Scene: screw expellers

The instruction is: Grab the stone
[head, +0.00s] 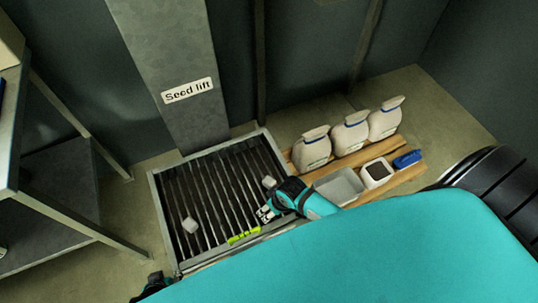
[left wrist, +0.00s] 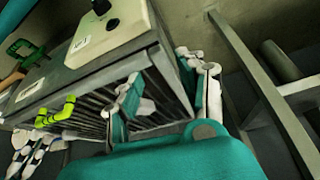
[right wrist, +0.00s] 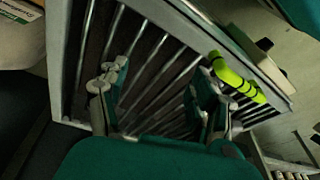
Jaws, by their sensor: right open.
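One pale grey stone (head: 189,225) lies on the left part of the slatted metal grate (head: 152,188). A second stone (head: 269,181) lies on its right part, just beyond my right gripper (head: 267,212). My right gripper is open above the right front of the grate; its spread fingers show in the right wrist view (right wrist: 157,88), with dark bars between them. My left gripper (left wrist: 168,85) is open beside the grate in the left wrist view. In the head view only a dark part of that arm shows at the front left corner. A pale lump behind its finger may be a stone.
A yellow-green bar (head: 243,236) lies at the grate's front edge. The Seed lift column (head: 170,60) rises behind. White sacks (head: 350,135), a grey tray (head: 338,187), a white box (head: 376,173) and a blue item (head: 407,159) stand right. A metal table (head: 50,205) stands left.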

